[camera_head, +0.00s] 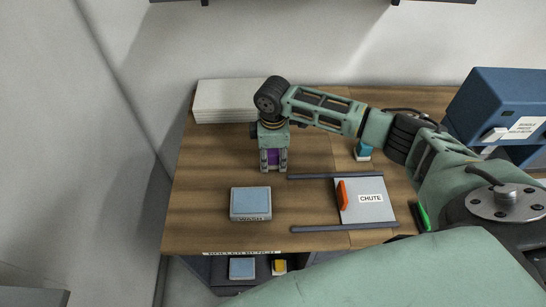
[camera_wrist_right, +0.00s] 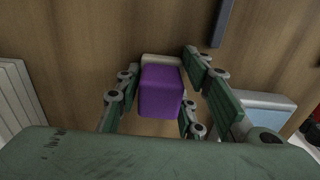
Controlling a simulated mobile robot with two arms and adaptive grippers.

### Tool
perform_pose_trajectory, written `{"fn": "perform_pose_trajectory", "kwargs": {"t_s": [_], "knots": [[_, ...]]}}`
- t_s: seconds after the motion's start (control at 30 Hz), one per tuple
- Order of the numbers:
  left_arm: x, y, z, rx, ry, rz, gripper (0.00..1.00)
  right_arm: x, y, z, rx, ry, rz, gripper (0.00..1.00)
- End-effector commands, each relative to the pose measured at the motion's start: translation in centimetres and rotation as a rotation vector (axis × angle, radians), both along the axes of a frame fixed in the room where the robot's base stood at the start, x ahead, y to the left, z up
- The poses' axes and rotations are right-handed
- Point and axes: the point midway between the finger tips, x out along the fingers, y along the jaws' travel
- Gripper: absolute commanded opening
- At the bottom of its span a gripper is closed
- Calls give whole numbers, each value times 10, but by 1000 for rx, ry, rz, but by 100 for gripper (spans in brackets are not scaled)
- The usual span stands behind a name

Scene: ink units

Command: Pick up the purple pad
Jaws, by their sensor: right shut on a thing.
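The purple pad (camera_head: 272,156) is a small block with a pale end, at the back left of the wooden table in the head view. My right gripper (camera_head: 273,163) points down over it, with a finger on either side. In the right wrist view the purple pad (camera_wrist_right: 161,92) sits between the fingers of my right gripper (camera_wrist_right: 165,95), which is shut on it. I cannot tell whether the pad touches the table. My left gripper is not in view.
A light-blue-topped wash box (camera_head: 250,202) stands in front of the gripper. A grey chute cover (camera_head: 366,211) with an orange handle lies between dark rails. White stacked sheets (camera_head: 225,102) lie behind left. A blue machine (camera_head: 497,108) stands right.

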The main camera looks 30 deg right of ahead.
Motion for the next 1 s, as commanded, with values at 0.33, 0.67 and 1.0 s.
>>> {"fn": "perform_pose_trajectory", "kwargs": {"t_s": [0.33, 0.67, 1.0], "knots": [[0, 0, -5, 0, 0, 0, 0, 1, 0, 12, 1, -3, 0, 9], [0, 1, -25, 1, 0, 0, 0, -2, -40, 60, -3, -3, -7, 9], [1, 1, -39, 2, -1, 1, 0, -8, -101, 99, 0, -1, -2, 9]]}}
